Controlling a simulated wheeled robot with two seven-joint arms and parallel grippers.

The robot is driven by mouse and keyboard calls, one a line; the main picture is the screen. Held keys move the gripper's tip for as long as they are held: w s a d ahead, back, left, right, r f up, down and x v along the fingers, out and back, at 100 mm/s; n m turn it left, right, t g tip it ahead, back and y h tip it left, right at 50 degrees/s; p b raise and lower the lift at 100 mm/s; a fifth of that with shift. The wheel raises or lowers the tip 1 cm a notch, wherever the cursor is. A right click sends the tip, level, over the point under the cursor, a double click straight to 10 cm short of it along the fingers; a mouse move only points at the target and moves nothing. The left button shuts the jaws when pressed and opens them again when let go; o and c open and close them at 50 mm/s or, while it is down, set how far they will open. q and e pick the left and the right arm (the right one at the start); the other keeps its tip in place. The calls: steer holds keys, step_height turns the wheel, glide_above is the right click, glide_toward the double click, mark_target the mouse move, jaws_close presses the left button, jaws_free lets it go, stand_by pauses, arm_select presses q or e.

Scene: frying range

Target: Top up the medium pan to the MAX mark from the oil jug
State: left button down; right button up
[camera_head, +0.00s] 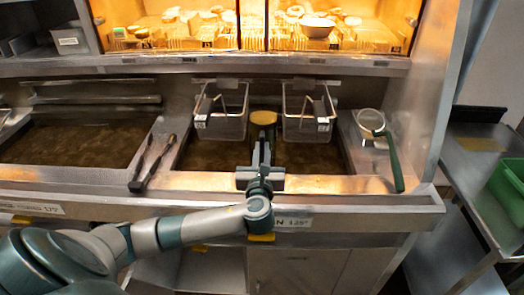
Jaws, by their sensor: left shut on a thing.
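The pan in front of me (205,155) is a sunken fryer tank of dark brown oil, with a partly hidden label (293,223) on its front. I take it for the medium pan. I cannot make out a MAX mark. My left gripper (263,138) reaches over this pan from the front edge. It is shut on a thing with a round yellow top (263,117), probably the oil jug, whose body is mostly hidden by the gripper. I see no pouring stream. My right gripper is not in view.
Two wire baskets (222,125) (307,128) hang at the pan's back, either side of the held thing. Tongs (152,163) lie on the left divider, beside another oil pan (75,140). A green-handled skimmer (392,155) lies at right. A green crate (509,190) stands far right.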

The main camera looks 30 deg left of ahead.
mark_target(262, 141)
arm_select(q)
steer(key=shift+s+d+r+g+h+p, duration=0.15)
steer(key=shift+s+r+g+p, duration=0.1)
steer(key=shift+r+p, duration=0.45)
steer(key=shift+s+d+r+g+h+p, duration=0.15)
steer(key=shift+r+p, duration=0.25)
steer(key=shift+p, duration=0.6)
steer(key=shift+s+d+r+g+h+p, duration=0.1)
steer(key=shift+s+r+g+h+p, duration=0.15)
steer(key=shift+r+p, duration=0.45)
steer(key=p, duration=0.2)
steer(key=g+p, duration=0.1)
steer(key=p, duration=0.1)
steer(key=shift+s+d+r, duration=0.15)
steer(key=shift+s+r, duration=0.1)
steer(key=shift+s+d+r+g+h+p, duration=0.15)
steer(key=shift+s+r+g+h+p, duration=0.25)
steer(key=shift+p, duration=0.65)
steer(key=shift+w+f, duration=0.15)
steer(key=shift+s+d+r+g+h, duration=0.2)
steer(key=shift+s+r+g+h, duration=0.15)
steer(key=shift+r+g+h, duration=0.4)
